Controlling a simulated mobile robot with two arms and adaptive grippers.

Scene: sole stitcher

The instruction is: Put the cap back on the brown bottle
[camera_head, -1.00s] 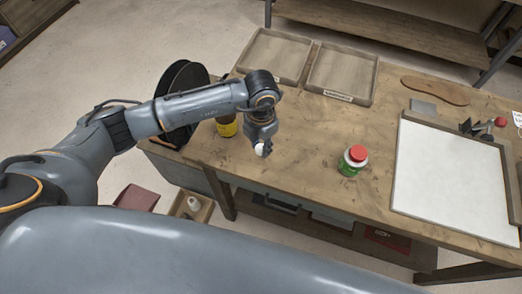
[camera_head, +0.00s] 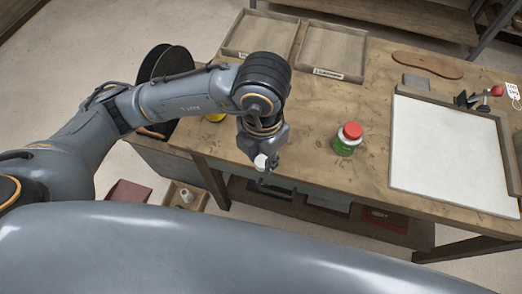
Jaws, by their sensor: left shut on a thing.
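My left gripper (camera_head: 266,161) is shut on a small white cap (camera_head: 260,160). It holds the cap near the front edge of the workbench, in the middle of the head view. The brown bottle is almost wholly hidden behind my left arm. Only a bit of its yellow label (camera_head: 215,117) shows below the forearm, to the left of the gripper. The cap is apart from the bottle. My right gripper is not in view.
A green jar with a red lid (camera_head: 348,138) stands right of the gripper on the wooden workbench (camera_head: 310,180). A white board (camera_head: 450,150) lies farther right. Two shallow trays (camera_head: 333,72) lie at the back. A black reel (camera_head: 160,65) stands at the left end.

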